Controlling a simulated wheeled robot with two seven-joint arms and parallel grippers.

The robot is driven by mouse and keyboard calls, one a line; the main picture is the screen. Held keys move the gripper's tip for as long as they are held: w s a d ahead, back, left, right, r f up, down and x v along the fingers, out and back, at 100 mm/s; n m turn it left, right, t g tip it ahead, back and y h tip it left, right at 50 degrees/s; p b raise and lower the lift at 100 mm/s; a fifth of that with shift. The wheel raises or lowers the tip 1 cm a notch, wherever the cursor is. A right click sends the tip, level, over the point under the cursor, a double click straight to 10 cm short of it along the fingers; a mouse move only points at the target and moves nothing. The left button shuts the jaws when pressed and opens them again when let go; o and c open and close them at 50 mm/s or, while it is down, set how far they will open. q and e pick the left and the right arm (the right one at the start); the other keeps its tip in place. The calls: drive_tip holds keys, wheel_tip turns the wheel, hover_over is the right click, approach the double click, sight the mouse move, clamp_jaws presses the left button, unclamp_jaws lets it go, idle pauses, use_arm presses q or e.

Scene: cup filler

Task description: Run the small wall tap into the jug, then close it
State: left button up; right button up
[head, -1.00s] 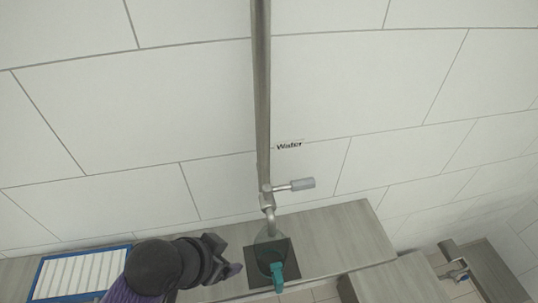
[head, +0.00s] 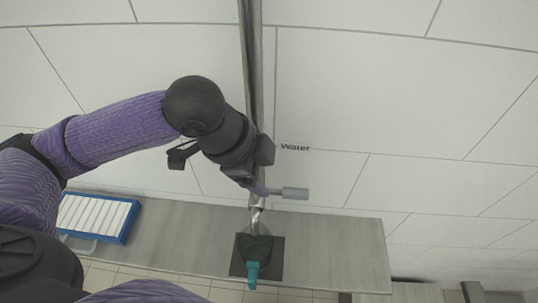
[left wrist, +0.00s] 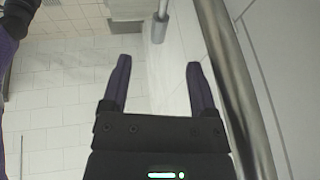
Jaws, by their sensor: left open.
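The wall tap's grey lever (head: 293,193) sticks out to the right from the pipe, below the "Water" label. Its spout (head: 256,216) hangs over a clear jug (head: 258,246) with a teal handle (head: 252,274). The jug stands upright on a dark square mat (head: 276,262). I see no clear water stream. My left gripper (head: 258,187) is open in front of the pipe, just left of the lever, and partly hides the tap body. In the left wrist view the open fingers (left wrist: 158,78) are empty, with the lever (left wrist: 159,28) beyond them. My right gripper is not in view.
A vertical metal pipe (head: 254,60) runs up the tiled wall and passes close on the right in the left wrist view (left wrist: 236,80). A blue-framed tray (head: 98,216) lies on the grey counter's left end. The counter (head: 335,240) is clear right of the mat.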

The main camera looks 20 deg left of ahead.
sight(285, 191)
use_arm(q)
drive_tip(key=b+x, duration=0.1)
drive_tip(key=x, duration=0.8)
drive_tip(key=shift+w+d+f, duration=0.15)
drive_tip(key=shift+f, duration=0.05)
drive_tip(key=shift+c, duration=0.4)
clamp_jaws()
